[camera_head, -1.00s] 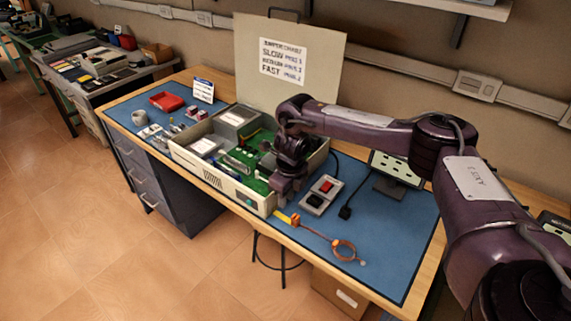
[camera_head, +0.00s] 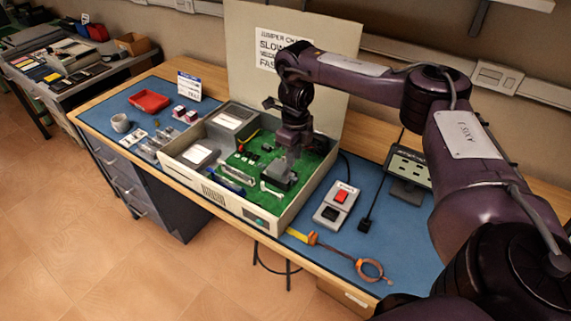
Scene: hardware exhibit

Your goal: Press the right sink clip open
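An open computer case (camera_head: 246,217) stands on the bench with a green circuit board (camera_head: 240,161) inside. A grey block that looks like the heat sink (camera_head: 278,172) sits on the right part of the board. My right gripper (camera_head: 291,160) points down over the board, right at this block. Its fingertips overlap the block in the picture, and I cannot tell whether they touch it. The sink clips are too small or hidden behind the gripper to make out. I cannot tell how far apart the fingers are. My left gripper is out of view.
A switch box with a red button (camera_head: 334,206) and a wrist strap (camera_head: 371,269) lie right of the case on the blue mat (camera_head: 397,234). A sign board (camera_head: 240,60) stands behind. A red tray (camera_head: 150,102) and a mug (camera_head: 120,123) sit left.

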